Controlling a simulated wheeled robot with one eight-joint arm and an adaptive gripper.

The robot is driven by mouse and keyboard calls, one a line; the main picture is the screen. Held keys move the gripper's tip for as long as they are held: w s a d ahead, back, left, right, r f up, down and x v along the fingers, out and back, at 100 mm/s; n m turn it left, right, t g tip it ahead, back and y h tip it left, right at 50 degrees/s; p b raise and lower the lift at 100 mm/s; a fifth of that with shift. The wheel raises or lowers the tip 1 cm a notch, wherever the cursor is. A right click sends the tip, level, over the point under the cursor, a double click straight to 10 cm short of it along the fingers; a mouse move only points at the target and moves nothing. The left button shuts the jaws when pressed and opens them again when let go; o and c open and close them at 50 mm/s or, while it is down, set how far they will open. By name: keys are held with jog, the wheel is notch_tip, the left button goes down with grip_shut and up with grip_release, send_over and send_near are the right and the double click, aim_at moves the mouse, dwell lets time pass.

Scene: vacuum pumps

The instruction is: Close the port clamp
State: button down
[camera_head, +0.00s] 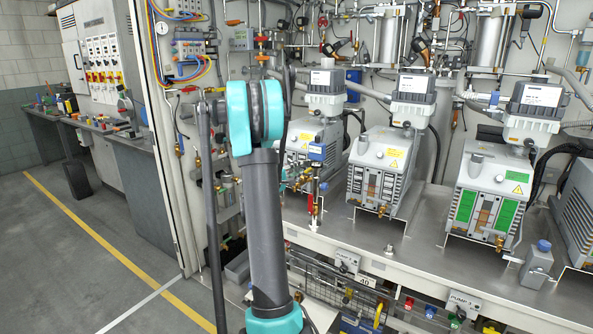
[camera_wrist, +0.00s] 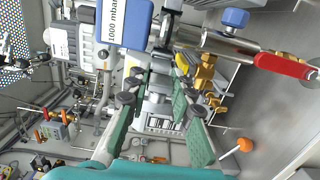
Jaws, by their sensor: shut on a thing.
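In the wrist view my gripper (camera_wrist: 160,96) reaches up with two dark fingers that have green pads. It is shut on the port clamp (camera_wrist: 160,78), a small grey metal piece on the pipe joint between the fingers. The fingers hide part of the clamp, and whether its latch is closed cannot be told. A blue gauge box (camera_wrist: 125,24) marked 1000 mbar sits just above the clamp. In the head view the blue gauge (camera_head: 316,152) shows just right of my arm. My gripper cannot be made out there.
A red-handled valve (camera_wrist: 285,65) with a blue knob (camera_wrist: 235,18) and brass fittings (camera_wrist: 205,72) lie close right of the clamp. An orange knob (camera_wrist: 245,145) is lower right. Grey pumps (camera_head: 380,168) stand on the metal bench (camera_head: 400,238). Open floor lies left.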

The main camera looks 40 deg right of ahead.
jog(key=shift+s+d+n+t+y, duration=0.35)
jog(key=shift+s+d+n+t, duration=0.1)
jog(key=shift+s+t, duration=0.25)
jog(key=shift+s+d+n+t+y, duration=0.3)
jog(key=shift+s+n+t, duration=0.2)
jog(key=shift+s+t, duration=0.2)
jog(key=shift+s+d+n+t+y, duration=0.35)
jog(key=shift+s+d+n+t, duration=0.1)
jog(key=shift+s+t, duration=0.2)
jog(key=shift+s+d, duration=0.4)
jog(key=shift+d, duration=0.25)
jog(key=shift+s+d, duration=0.4)
jog(key=shift+d, duration=0.2)
jog(key=c, duration=1.3)
grip_release()
jog(key=shift+c, duration=0.2)
jog(key=shift+o, duration=0.2)
jog(key=shift+a, duration=0.1)
